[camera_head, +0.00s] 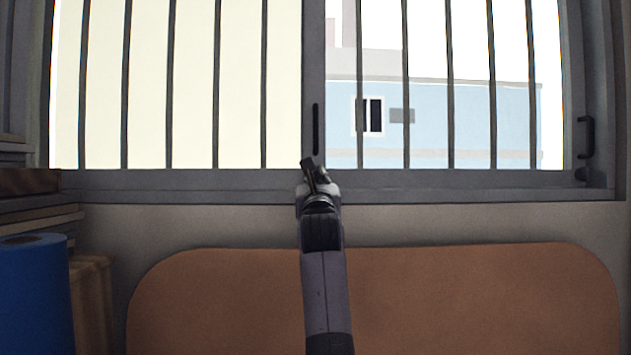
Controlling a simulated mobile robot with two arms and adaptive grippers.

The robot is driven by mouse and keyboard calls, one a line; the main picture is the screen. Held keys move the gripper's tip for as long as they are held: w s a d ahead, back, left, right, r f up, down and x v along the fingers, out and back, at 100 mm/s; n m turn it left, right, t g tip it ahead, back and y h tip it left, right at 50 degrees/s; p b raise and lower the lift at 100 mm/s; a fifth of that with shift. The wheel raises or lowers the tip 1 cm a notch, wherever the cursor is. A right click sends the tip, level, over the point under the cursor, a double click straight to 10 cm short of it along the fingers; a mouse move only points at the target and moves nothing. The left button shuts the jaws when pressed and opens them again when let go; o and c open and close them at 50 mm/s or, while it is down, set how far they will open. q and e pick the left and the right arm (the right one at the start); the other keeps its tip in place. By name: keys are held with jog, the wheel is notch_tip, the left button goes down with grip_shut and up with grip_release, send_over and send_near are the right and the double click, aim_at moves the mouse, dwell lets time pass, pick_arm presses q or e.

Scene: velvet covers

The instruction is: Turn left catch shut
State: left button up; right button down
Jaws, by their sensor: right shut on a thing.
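A barred sliding window with a grey frame fills the upper part of the head view. My right gripper (314,174) reaches up from the bottom middle to the foot of the window's middle upright (313,80). It is shut on a small dark piece there, which I take to be the left catch; the fingers hide most of it, and I cannot tell how far it is turned. My left gripper is not in view.
A dark upright handle (316,130) is just above my gripper, and another handle (587,137) is at the right. A brown padded backrest (480,300) lies below the sill. A blue roll (35,295) and wooden shelves (30,181) stand at the left.

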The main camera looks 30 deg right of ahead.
jog(key=shift+w+f, duration=0.1)
jog(key=shift+f, duration=0.15)
jog(key=c, duration=1.7)
grip_release()
jog(key=shift+r, duration=0.2)
jog(key=shift+s, duration=0.2)
jog(key=v, duration=1.2)
jog(key=shift+w, duration=0.1)
